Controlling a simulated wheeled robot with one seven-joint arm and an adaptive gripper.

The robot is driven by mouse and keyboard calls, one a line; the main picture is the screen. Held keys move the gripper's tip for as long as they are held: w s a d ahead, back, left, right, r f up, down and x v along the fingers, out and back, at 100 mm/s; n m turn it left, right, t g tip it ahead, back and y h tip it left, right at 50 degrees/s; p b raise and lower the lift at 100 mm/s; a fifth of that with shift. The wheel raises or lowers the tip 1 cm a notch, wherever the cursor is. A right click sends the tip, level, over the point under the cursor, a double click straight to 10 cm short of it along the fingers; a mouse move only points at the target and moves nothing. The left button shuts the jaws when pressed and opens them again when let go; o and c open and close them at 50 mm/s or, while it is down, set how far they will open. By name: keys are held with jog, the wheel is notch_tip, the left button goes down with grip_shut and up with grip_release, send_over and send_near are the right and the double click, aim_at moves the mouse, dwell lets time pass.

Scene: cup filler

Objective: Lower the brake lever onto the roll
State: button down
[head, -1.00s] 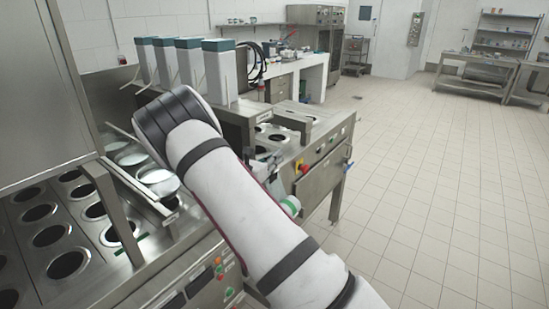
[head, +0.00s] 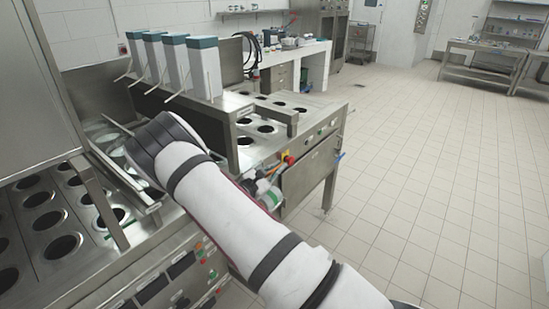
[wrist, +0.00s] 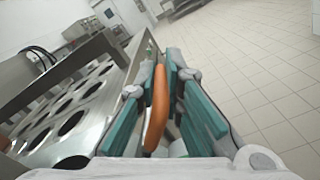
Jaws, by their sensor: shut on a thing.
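In the wrist view my gripper (wrist: 160,105) has teal finger pads on both sides of a long orange handle (wrist: 157,105), which I take to be the brake lever. The gripper is shut on this handle, which runs lengthwise between the pads. A pale rounded surface (wrist: 178,148) shows low between the fingers; I cannot tell whether it is the roll. In the head view my arm hides most of the gripper beside the machine's front. A small green-and-white piece (head: 270,197) shows there; I cannot tell what it is.
The steel machine with round cup holes (head: 262,128) stands beside my arm; its holes also show at left in the wrist view (wrist: 70,122). White dispensers (head: 205,68) stand behind. The tiled floor (head: 430,180) at right is clear.

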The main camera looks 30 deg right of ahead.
jog(key=s+d+f+m+p, duration=0.1)
jog(key=s+f+m, duration=0.1)
jog(key=f+m, duration=0.2)
jog(key=s+f+m+p, duration=0.2)
jog(key=s+f+m, duration=0.1)
jog(key=f, duration=0.5)
jog(key=shift+d+m, duration=0.4)
jog(key=shift+m, duration=0.2)
jog(key=shift+f, duration=0.1)
jog(key=c, duration=1.7)
grip_release()
jog(key=v, duration=1.2)
